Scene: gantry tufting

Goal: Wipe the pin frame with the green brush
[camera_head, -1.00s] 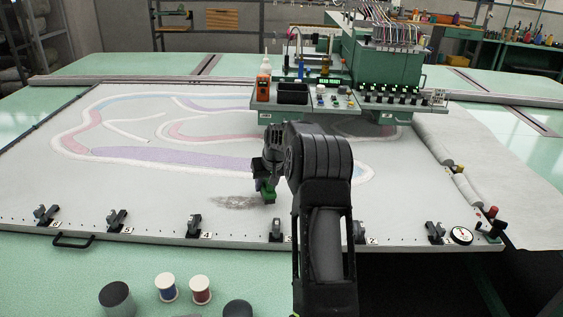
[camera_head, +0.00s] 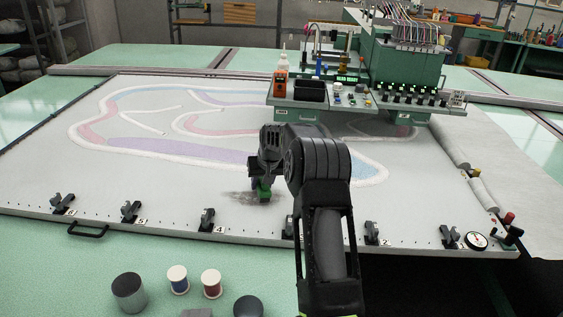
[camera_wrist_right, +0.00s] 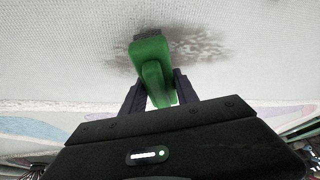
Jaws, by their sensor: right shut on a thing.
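The pin frame (camera_head: 120,190) is a large pale cloth stretched flat, with numbered black clamps along its front edge. A dark grey smudge (camera_head: 238,197) lies on the cloth near the front middle; it also shows in the right wrist view (camera_wrist_right: 205,45). The green brush (camera_head: 263,194) is at the smudge's right part, partly hidden behind my right gripper (camera_head: 262,182). In the right wrist view my right gripper (camera_wrist_right: 160,92) is shut on the brush's green handle (camera_wrist_right: 152,60), with dark bristles (camera_wrist_right: 147,34) at or near the cloth. I cannot tell if they touch. My left gripper is not in view.
A green tufting machine (camera_head: 400,70) with a control shelf stands over the frame's far side. Thread spools (camera_head: 178,280) and dark cylinders (camera_head: 129,292) stand on the front table. A round gauge (camera_head: 476,241) sits at the frame's front right corner. The cloth's left side is clear.

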